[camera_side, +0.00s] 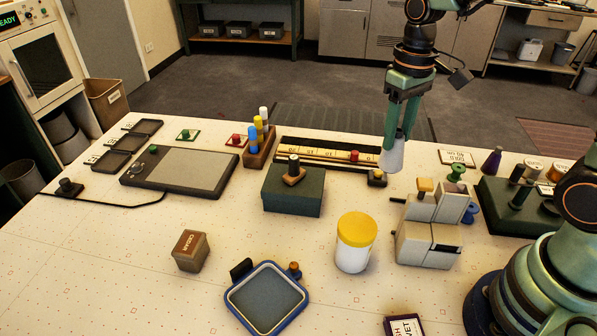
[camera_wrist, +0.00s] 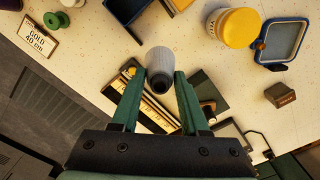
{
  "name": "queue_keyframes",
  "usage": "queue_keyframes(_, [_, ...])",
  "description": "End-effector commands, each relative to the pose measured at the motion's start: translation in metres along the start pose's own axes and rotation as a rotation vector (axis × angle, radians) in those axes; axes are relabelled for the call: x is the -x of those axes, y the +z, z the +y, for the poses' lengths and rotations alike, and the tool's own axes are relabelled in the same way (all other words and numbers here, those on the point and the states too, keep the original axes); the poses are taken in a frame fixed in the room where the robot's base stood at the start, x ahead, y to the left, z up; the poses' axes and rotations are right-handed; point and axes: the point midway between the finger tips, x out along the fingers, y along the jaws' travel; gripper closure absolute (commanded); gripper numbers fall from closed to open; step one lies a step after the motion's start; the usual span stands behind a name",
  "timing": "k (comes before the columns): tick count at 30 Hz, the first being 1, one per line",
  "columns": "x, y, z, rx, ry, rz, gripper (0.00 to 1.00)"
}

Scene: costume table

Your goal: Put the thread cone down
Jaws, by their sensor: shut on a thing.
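The thread cone (camera_side: 392,156) is pale grey, narrow at the top and wide at the bottom. My gripper (camera_side: 396,138) points down near the table's back edge, shut on the cone's upper part. The cone hangs upright or nearly so; the side view does not clearly show whether its base is clear of the table. In the wrist view the cone (camera_wrist: 160,62) sits between the tips of my green fingers (camera_wrist: 161,82), its dark top opening facing the camera.
A ruler tray (camera_side: 325,153) and a small black block with a yellow top (camera_side: 377,178) are close by. A dark green box (camera_side: 293,192), a grey machine (camera_side: 428,232), a yellow-lidded jar (camera_side: 355,250) and green spool (camera_side: 456,173) stand around.

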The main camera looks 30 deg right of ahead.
Motion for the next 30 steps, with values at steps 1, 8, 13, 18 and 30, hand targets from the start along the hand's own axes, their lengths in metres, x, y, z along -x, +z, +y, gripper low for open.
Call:
queue_keyframes(1, [0.0,0.0,0.0,-0.001,0.0,0.0,1.0])
queue_keyframes(8, [0.008,-0.001,0.0,-0.001,0.0,0.002,1.0])
queue_keyframes(13, [0.038,-0.002,0.0,-0.001,0.0,0.007,1.0])
queue_keyframes(18, [0.051,-0.001,-0.022,0.036,0.0,-0.001,1.0])
queue_keyframes(30, [0.05,0.019,-0.139,0.208,0.0,0.0,1.0])
